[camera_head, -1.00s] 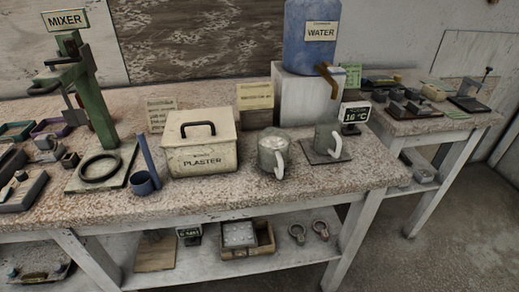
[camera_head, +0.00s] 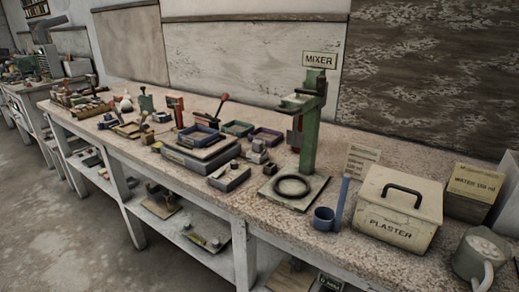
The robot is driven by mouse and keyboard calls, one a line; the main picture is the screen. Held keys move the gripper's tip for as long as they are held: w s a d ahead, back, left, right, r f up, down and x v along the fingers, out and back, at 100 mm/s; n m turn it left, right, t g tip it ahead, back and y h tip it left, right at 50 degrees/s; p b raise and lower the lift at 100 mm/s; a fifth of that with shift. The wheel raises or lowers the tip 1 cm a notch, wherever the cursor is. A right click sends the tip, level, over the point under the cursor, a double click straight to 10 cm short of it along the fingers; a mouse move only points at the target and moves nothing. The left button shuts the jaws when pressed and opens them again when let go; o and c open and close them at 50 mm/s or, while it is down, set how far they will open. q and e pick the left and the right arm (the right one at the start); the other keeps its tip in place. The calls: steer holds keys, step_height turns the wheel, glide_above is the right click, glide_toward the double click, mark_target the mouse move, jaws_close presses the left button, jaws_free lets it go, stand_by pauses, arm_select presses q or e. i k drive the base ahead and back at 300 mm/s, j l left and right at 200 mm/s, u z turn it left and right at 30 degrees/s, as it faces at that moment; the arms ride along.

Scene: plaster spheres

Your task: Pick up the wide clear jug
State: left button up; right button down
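A wide grey jug (camera_head: 475,262) with a pale handle stands on the bench at the far right, cut off near the picture's right and lower edge. It looks dull rather than plainly clear, and pale shapes show at its open top. I cannot tell for sure that it is the wide clear jug. Neither of my grippers is in view.
Trays and tools (camera_head: 190,135) crowd the bench; a floor (camera_head: 60,225) lies open at left.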

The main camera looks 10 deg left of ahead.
mark_target(480, 254)
steer(key=z, duration=1.25)
